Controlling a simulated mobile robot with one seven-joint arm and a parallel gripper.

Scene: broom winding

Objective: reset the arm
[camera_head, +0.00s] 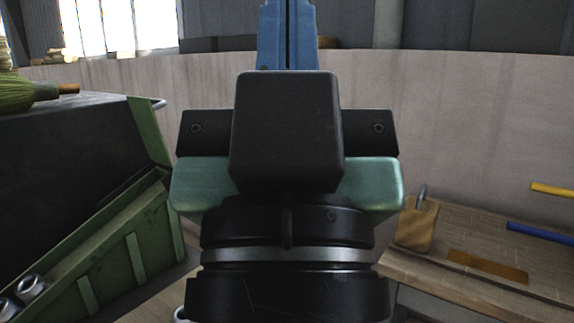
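My gripper (287,18) is in the middle of the view, seen from behind and pointing away and up. Its two blue fingers lie side by side with only a thin dark seam between them, so it looks shut. No object shows between the fingers. A black block and a dark bar on my wrist hide part of the gripper's base. My arm fills the lower middle of the view.
A green broom (22,94) lies on the dark-topped green cabinet (150,140) at the left. A wooden workbench (470,245) at the right holds a padlock (418,222), a yellow rod (553,190) and a blue rod (545,232). A pale wall (470,120) stands behind.

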